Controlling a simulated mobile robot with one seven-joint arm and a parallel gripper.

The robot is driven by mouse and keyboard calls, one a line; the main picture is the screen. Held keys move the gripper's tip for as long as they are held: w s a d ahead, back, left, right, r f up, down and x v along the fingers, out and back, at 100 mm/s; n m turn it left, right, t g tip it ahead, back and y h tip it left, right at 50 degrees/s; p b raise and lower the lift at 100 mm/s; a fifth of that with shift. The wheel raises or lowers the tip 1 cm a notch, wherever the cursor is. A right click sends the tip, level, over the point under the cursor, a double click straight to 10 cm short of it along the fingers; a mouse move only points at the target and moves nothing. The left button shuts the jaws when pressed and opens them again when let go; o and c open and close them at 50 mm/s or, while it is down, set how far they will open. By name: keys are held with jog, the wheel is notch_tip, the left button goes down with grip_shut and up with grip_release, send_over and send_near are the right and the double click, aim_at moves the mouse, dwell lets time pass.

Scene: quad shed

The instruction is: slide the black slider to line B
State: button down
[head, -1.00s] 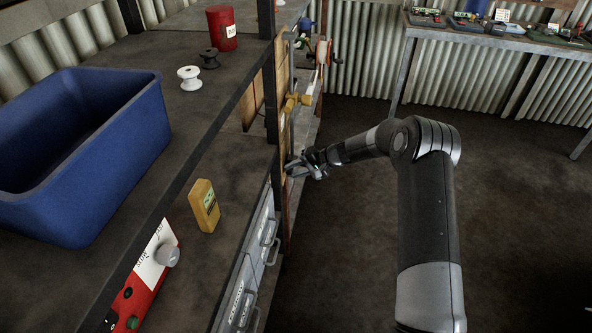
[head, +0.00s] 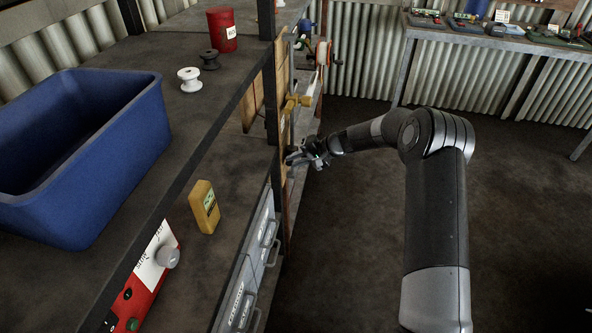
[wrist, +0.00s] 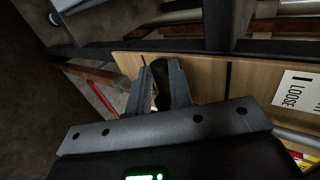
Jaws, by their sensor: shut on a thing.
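The black slider (wrist: 163,84) shows in the wrist view as a dark rounded knob in front of a wooden board (wrist: 198,84). My gripper (wrist: 160,88) is shut on the slider, with one finger on each side of it. In the head view my gripper (head: 293,159) is at the edge-on board beside the dark shelf post, and the slider itself is hidden there. Line B cannot be made out in either view.
A white label reading "LOOSE" (wrist: 297,91) is on the board's right part. A yellow valve-like fitting (head: 297,101) sticks out above my gripper in the head view. Drawers with handles (head: 268,243) are below. The floor (head: 340,240) to the right is clear.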

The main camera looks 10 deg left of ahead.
notch_tip(320, 180, up, 7)
jog(key=shift+r, duration=0.1)
jog(key=c, duration=1.3)
grip_release()
jog(key=v, duration=1)
jog(key=shift+d, duration=0.35)
jog(key=shift+r, duration=0.15)
